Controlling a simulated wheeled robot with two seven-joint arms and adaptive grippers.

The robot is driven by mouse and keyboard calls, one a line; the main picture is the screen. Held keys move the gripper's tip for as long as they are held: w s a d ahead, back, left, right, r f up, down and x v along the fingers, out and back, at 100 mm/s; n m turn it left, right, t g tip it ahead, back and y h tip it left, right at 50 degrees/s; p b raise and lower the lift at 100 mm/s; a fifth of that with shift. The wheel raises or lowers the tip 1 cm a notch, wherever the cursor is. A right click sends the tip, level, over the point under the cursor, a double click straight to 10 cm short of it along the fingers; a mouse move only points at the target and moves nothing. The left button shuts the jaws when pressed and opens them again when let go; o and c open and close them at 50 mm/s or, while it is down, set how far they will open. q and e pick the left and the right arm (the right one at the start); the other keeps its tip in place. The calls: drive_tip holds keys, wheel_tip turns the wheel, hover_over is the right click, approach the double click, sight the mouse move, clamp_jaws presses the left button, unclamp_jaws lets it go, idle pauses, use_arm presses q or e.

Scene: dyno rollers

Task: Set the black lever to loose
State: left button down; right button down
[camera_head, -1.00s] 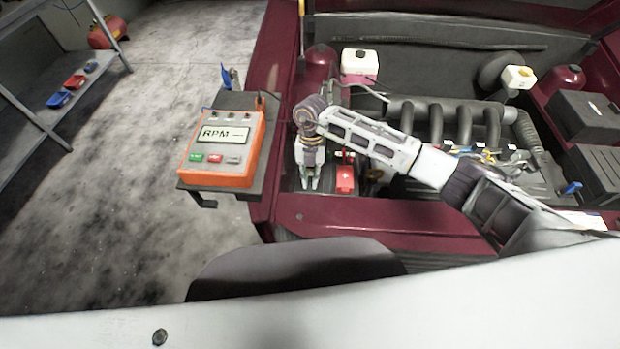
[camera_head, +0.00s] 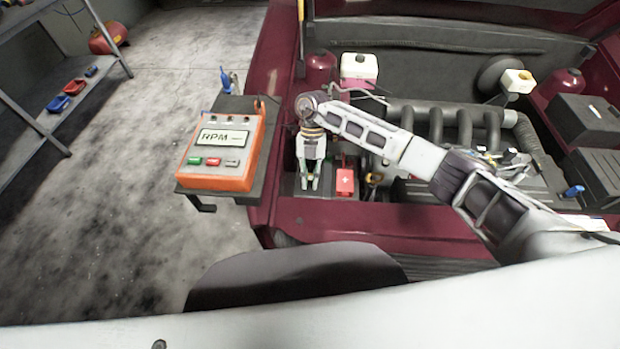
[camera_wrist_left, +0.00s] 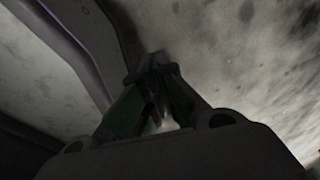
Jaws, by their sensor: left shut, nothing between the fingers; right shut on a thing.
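My right gripper (camera_head: 310,184) points down at the front left corner of the engine bay, just left of the red battery terminal cover with a plus sign (camera_head: 345,181). Its fingers are shut on a small dark thing at their tips, which looks like the black lever. The fingers mostly hide it, and I cannot read its setting. My left gripper (camera_wrist_left: 159,62) shows only in the left wrist view, with its fingers shut and empty above the grey floor.
An orange RPM meter (camera_head: 220,153) sits on a dark side shelf (camera_head: 236,102) left of the right gripper. The maroon front edge of the car (camera_head: 380,222) lies before the bay. Engine pipes (camera_head: 465,125) are to the right.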

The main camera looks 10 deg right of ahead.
drive_tip(key=c, duration=1.3)
unclamp_jaws()
drive_tip(key=shift+v, duration=6)
drive_tip(key=shift+w+d, duration=0.1)
drive_tip(key=shift+w, duration=0.05)
